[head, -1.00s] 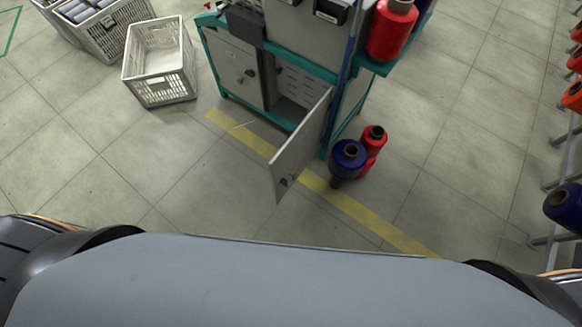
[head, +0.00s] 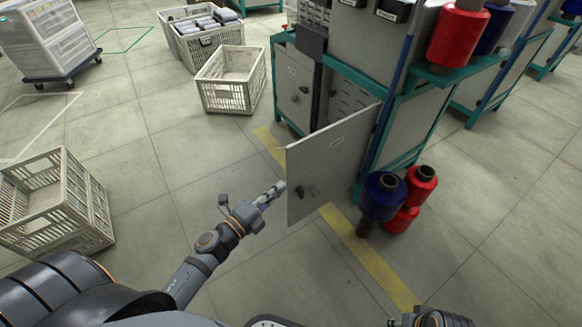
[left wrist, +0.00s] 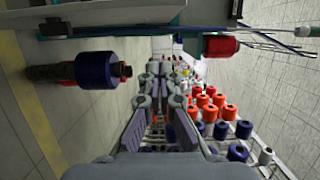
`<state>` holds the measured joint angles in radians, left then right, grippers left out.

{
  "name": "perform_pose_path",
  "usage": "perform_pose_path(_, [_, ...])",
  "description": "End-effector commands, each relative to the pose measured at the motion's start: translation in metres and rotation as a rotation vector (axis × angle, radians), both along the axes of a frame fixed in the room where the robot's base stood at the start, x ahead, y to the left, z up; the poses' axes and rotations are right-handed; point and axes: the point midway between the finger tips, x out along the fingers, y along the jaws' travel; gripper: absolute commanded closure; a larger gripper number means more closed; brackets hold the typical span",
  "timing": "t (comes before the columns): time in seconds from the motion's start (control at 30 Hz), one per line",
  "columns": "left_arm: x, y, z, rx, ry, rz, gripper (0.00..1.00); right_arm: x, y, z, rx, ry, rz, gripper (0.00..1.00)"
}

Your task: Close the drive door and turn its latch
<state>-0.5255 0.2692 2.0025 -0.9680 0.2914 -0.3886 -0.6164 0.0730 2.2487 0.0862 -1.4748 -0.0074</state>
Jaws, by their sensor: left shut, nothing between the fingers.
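The drive door (head: 330,165) is a light grey panel. It stands open, swung out from the front of the teal-framed machine (head: 345,92).
Blue (head: 382,197) and red (head: 420,186) bobbins stand on the floor right of the door. White crates stand at the left (head: 50,208) and behind (head: 232,80). A yellow line (head: 370,258) crosses the floor. The floor left of the door is largely clear.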

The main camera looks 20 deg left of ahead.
Motion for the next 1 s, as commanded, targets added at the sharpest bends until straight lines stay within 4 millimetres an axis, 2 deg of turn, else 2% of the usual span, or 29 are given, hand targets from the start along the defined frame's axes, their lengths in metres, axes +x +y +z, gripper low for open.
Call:
perform_pose_path(0.03, [0.008, -0.003, 0.006, -0.003, -0.003, 0.003, 1.0, 0.0, -0.002, 0.009, -0.007, 0.014, -0.001, 0.6])
perform_pose_path(0.1, [0.021, -0.008, 0.006, -0.006, -0.002, 0.003, 1.0, -0.002, -0.004, 0.014, -0.018, 0.04, -0.003, 0.6])
perform_pose_path(0.3, [0.062, -0.025, 0.004, -0.008, -0.001, 0.001, 1.0, 0.002, -0.01, -0.014, -0.029, 0.043, -0.012, 0.6])
perform_pose_path(0.43, [0.087, -0.035, 0.002, -0.007, -0.001, 0.001, 1.0, 0.003, -0.011, -0.019, -0.029, 0.04, -0.013, 0.6])
perform_pose_path(0.57, [0.098, -0.016, -0.002, 0.001, 0.002, 0.0, 1.0, 0.0, -0.006, -0.001, -0.022, 0.039, -0.007, 0.6])
perform_pose_path(0.7, [0.105, -0.006, -0.002, -0.002, 0.004, 0.0, 1.0, -0.001, -0.004, 0.005, -0.015, 0.033, -0.003, 0.6])
perform_pose_path(1.0, [0.108, -0.002, 0.0, -0.004, 0.004, 0.001, 1.0, -0.002, -0.003, 0.009, -0.012, 0.03, -0.002, 0.6])
